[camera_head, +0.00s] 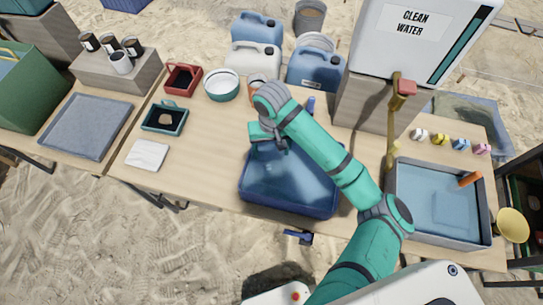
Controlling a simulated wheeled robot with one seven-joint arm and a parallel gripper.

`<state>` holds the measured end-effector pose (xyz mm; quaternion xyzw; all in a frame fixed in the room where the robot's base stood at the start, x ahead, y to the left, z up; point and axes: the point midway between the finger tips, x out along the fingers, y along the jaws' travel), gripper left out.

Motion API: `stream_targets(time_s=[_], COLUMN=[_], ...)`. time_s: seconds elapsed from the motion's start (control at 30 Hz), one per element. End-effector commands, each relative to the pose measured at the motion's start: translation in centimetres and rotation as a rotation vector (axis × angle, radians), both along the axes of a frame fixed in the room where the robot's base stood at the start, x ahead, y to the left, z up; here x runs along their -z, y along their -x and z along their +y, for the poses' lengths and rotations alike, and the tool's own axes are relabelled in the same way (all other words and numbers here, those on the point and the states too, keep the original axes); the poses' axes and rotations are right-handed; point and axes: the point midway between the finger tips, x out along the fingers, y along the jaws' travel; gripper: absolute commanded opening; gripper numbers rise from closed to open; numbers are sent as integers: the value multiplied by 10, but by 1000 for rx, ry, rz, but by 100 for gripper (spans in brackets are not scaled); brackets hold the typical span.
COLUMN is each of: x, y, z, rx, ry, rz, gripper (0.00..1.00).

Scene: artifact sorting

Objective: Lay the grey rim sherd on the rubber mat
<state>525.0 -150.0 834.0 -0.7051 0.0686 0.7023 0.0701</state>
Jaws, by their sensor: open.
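I cannot make out a grey rim sherd for certain; it may be hidden behind my arm or in the blue basin. My gripper (268,138) is over the back part of the dark blue basin (290,208), pointing down. It is open, and I see nothing held in it, though my wrist hides part of it. A flat grey-blue rectangle with a raised edge (85,125) lies at the table's left; it may be the rubber mat, but I cannot tell. A small teal tray (178,124) holds a brown piece. A red tray (183,79) holds something dark.
A white cloth (147,155) lies at the front left. A white-and-teal bowl (221,85) and jerrycans (315,68) are at the back. The clean water tank (415,35) and its tap stand right, above a grey-rimmed sink (440,237). The table between cloth and basin is clear.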

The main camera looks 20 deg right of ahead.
Motion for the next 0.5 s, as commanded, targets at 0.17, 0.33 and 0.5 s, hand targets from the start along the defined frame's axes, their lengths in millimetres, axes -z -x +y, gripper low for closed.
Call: stream_targets(time_s=[0.17,0.33,0.5], x=[-32,-46,-51], y=[0,0,0], z=[0,-1,0], rx=[-1,0,-1], ry=[1,2,0], rz=[-2,-1,1], gripper=[68,68,68])
